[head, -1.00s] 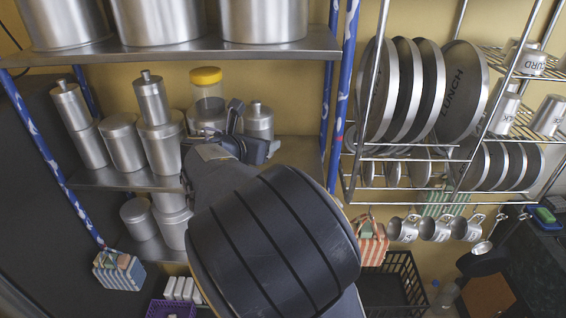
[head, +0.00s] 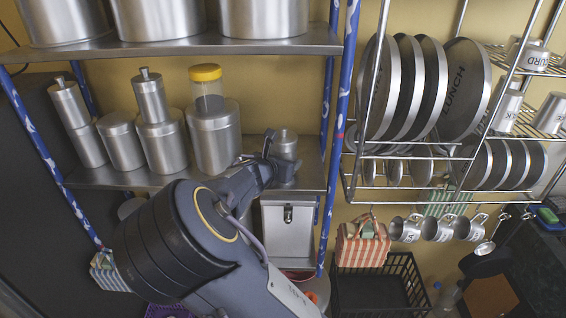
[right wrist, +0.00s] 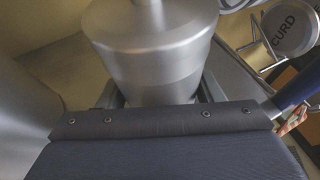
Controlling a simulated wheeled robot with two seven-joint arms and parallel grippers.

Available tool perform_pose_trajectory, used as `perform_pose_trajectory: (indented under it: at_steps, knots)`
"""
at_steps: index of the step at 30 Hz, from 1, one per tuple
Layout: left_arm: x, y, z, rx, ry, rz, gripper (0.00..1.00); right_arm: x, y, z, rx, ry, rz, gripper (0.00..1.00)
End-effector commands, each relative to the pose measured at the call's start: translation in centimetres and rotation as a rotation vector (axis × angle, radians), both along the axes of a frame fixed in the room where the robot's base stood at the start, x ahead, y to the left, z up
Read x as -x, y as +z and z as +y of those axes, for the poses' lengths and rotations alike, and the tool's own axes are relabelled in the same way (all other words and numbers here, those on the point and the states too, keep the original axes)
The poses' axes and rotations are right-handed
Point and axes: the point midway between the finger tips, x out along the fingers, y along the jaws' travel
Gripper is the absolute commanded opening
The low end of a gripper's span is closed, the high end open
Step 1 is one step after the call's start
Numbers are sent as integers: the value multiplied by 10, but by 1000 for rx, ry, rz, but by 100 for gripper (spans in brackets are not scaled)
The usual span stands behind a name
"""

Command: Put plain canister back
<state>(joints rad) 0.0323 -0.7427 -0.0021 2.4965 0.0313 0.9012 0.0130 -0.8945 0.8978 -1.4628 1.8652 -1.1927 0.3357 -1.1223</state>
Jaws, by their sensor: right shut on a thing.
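A plain steel canister (head: 285,143) is at the right end of the middle shelf (head: 110,178), close to the blue post. My right gripper (head: 279,166) is shut on it from the front. In the right wrist view the canister (right wrist: 155,62) sits upright between the fingers, its knobbed lid towards the top. The fingers hide its lower part in the head view, so I cannot tell whether its base touches the shelf. My left gripper is not in view.
A large canister with a yellow-lidded jar (head: 207,88) on it stands left of the held one, with a gap between. More canisters (head: 158,130) fill the shelf's left. The blue post (head: 338,130) and plate rack (head: 400,200) bound the right. The upper shelf (head: 180,47) hangs above.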

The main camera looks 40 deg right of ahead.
Motion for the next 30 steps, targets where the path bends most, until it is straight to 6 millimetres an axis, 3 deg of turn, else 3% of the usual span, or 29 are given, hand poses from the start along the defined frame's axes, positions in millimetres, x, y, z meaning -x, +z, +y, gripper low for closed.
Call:
perform_pose_trajectory:
  at_steps: [7,8,12,23,30]
  knots:
    - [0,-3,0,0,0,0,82,0,-3,0,1,0,0,31]
    - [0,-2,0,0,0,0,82,0,-2,0,0,0,0,63]
    - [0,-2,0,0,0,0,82,0,-2,0,0,0,0,81]
    - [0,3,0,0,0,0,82,0,3,1,0,0,-1,82]
    - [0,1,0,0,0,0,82,16,17,36,-4,6,-4,82]
